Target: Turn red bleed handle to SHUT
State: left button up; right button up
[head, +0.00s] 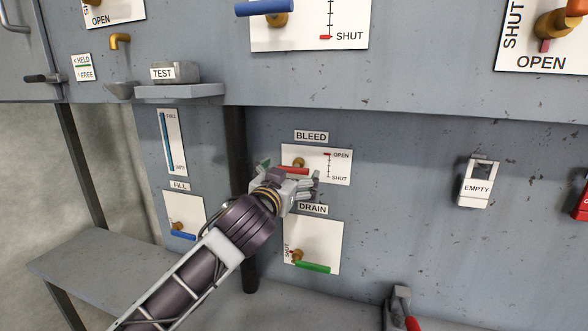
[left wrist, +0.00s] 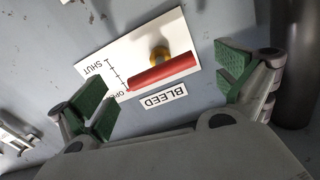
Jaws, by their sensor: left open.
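The red bleed handle (head: 291,170) is a bar on a brass hub (head: 299,162), on a white plate (head: 338,170) marked OPEN at the top and SHUT at the bottom. In the left wrist view the plate (left wrist: 110,52) appears upside down, and the handle (left wrist: 162,72) lies across it with one end near the OPEN end of the scale. My left gripper (head: 290,178) is open in front of the plate and partly hides it. In the left wrist view its green-padded fingers (left wrist: 160,92) stand apart on either side of the handle, not visibly touching it.
Below is the DRAIN plate with a green handle (head: 312,267); left is the FILL plate with a blue handle (head: 183,236). A dark vertical pipe (head: 237,150) stands close left of the gripper. A grey ledge (head: 180,92) juts out above. An EMPTY tag (head: 476,188) hangs right.

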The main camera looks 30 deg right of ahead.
aim_at(292, 171)
pick_arm(q)
jog(key=shift+x, duration=1.6)
jog(key=c, duration=0.9)
